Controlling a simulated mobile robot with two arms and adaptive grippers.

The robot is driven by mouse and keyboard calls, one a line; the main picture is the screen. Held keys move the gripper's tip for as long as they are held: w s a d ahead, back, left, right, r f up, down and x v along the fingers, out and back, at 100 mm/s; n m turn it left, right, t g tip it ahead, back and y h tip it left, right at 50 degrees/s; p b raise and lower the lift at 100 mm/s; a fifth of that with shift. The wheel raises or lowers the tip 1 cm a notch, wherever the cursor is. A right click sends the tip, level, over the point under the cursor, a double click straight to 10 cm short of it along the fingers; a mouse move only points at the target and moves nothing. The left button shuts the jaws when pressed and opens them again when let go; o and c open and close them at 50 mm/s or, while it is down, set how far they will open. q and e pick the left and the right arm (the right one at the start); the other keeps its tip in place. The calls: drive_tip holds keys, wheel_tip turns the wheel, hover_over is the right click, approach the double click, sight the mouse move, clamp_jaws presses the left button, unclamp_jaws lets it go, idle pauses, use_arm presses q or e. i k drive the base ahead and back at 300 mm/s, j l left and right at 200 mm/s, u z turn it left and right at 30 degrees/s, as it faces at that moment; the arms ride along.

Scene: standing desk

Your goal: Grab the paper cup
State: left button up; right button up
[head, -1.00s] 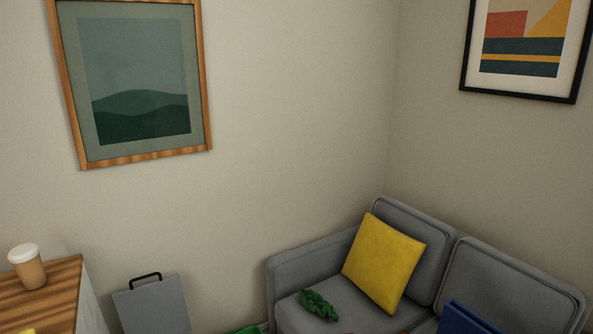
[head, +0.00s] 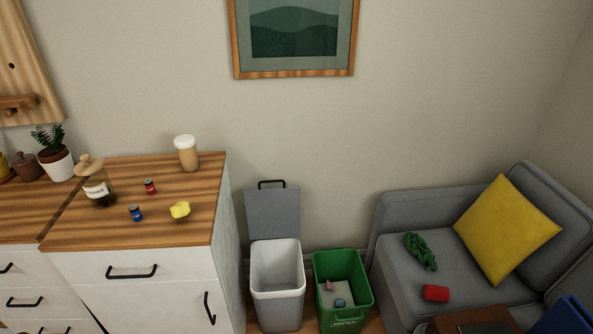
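The paper cup (head: 187,154) is tan with a white lid. It stands upright near the back right corner of the wooden cabinet top (head: 130,229), close to the wall. Nothing touches it. Neither of my grippers shows in the head view.
On the cabinet top are a glass jar (head: 98,189), a red battery-like item (head: 150,187), a blue one (head: 136,213) and a yellow crumpled thing (head: 180,210). A grey bin (head: 277,291), a green paper bin (head: 335,318) and a grey sofa (head: 395,279) stand to the right.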

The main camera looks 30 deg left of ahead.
sight(184, 145)
drive_tip(key=u, duration=1.5)
